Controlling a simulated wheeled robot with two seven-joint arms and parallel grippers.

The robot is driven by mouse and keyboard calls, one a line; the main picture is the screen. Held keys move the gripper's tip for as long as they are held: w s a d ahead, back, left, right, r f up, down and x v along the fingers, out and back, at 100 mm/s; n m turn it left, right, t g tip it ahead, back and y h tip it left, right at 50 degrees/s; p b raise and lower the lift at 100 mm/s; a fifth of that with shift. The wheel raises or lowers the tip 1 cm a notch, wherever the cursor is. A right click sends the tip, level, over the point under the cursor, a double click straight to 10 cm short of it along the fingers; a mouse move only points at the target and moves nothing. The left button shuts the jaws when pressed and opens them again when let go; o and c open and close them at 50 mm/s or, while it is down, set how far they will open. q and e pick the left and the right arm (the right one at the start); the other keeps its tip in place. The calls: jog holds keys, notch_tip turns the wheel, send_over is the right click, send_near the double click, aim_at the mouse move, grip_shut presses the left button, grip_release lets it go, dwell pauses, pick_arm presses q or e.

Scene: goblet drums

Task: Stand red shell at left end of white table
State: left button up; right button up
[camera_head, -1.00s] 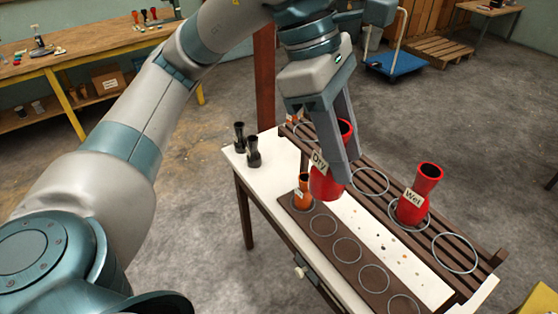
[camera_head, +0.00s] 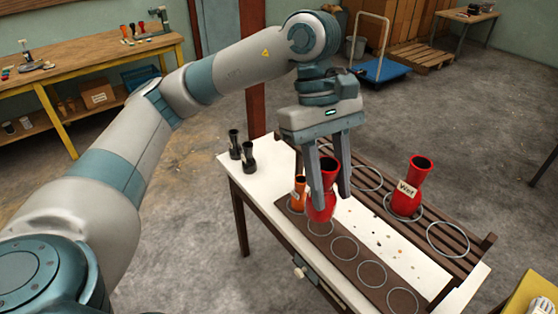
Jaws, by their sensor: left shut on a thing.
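My left gripper (camera_head: 332,202) is shut on a red goblet-shaped shell (camera_head: 323,213), with one finger on each side of it. The shell is upright, over or on the near dark board (camera_head: 333,236); I cannot tell if its foot touches. Its label is not visible. A second red shell (camera_head: 411,185), labelled "Wet", stands in a ring on the slatted rack. The white table (camera_head: 262,182) is below, its left end partly bare. My right gripper is not in view.
Two small black goblet shapes (camera_head: 248,155) stand at the table's left end. A small orange shell (camera_head: 298,194) stands on the dark board, just left of the held shell. Several empty rings (camera_head: 372,275) lie along the board. The slatted rack (camera_head: 463,250) runs behind.

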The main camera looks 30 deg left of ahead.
pick_arm(q)
jog(key=f+m, duration=0.2)
jog(key=w+a+f+m+g+y, duration=0.1)
jog(key=f+m, duration=0.1)
jog(key=f, duration=0.1)
jog(key=f+m, duration=0.2)
jog(key=f, duration=0.1)
jog(key=shift+w+a+g+y, duration=0.2)
jog(key=shift+a+g+y, duration=0.1)
jog(key=shift+g, duration=0.1)
notch_tip(320, 180, down, 8)
jog(key=a+m+y, duration=0.2)
jog(key=m, duration=0.4)
jog(key=shift+a+g, duration=0.3)
jog(key=shift+g, duration=0.1)
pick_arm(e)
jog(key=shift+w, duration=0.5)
pick_arm(q)
jog(key=shift+s+r, duration=0.1)
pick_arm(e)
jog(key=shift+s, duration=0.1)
